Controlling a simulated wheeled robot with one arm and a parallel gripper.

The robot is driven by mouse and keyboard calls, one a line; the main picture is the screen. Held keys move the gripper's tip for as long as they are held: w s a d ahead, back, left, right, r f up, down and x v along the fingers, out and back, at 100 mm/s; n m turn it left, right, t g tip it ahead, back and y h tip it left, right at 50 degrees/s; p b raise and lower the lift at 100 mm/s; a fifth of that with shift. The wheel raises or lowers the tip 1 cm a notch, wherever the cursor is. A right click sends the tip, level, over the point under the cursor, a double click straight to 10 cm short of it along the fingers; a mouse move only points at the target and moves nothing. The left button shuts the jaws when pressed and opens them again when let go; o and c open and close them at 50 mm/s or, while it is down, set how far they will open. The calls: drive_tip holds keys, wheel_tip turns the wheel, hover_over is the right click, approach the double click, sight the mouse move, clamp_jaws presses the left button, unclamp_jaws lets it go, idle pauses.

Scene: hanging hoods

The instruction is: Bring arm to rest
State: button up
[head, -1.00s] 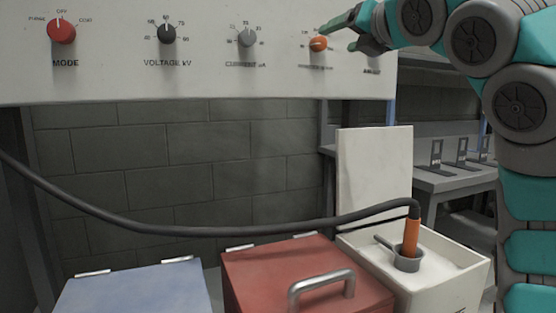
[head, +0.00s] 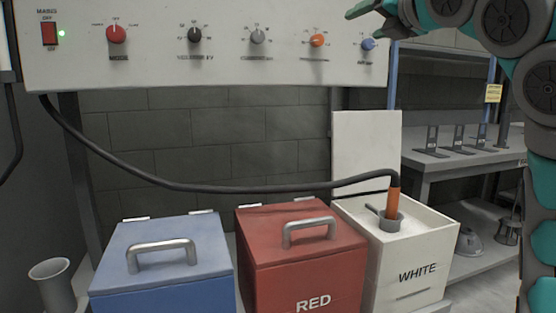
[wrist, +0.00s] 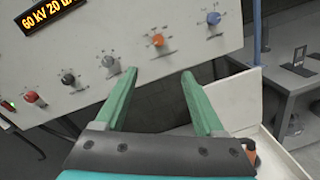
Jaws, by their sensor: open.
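My gripper (wrist: 158,82) is open and empty in the wrist view, its two green fingers apart in front of the control panel (wrist: 170,15). In the head view only part of my gripper (head: 366,10) shows at the top right, near the panel's right end. The panel (head: 280,65) carries a red knob (head: 116,34), a black knob (head: 194,35), a grey knob (head: 257,36), an orange knob (head: 317,41) and a blue knob (head: 368,44). No knob is between my fingertips.
Below the panel stand a closed blue box (head: 160,240), a closed red box (head: 290,245) and an open white box (head: 410,265). An orange-handled probe (head: 392,203) stands in a grey cup in the white box, with a black cable (head: 200,187). A side table (head: 470,165) stands right.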

drive_tip(key=w+d+f+m+g+h, duration=0.4)
drive_tip(key=w+d+f+m, duration=0.35)
drive_tip(key=m, duration=0.95)
drive_tip(key=s+a+f+m+g, duration=0.1)
drive_tip(key=s+f+m+g, duration=0.2)
drive_tip(key=f, duration=0.6)
drive_tip(key=s+a+f+m+g, duration=0.1)
drive_tip(key=s+f+m+g, duration=0.15)
drive_tip(key=f+m, duration=0.45)
drive_tip(key=s+a+f+m+g, duration=0.3)
drive_tip(key=s+f+g, duration=0.2)
drive_tip(key=s+f, duration=1.4)
drive_tip(key=s+a+f+m+g, duration=0.3)
drive_tip(key=s+a+f+g, duration=0.1)
drive_tip(key=s+f, duration=1.5)
drive_tip(key=shift+s+f+m+g, duration=0.25)
drive_tip(key=shift+s+m+g, duration=0.05)
drive_tip(key=shift+s+g, duration=0.15)
drive_tip(key=shift+a, duration=0.1)
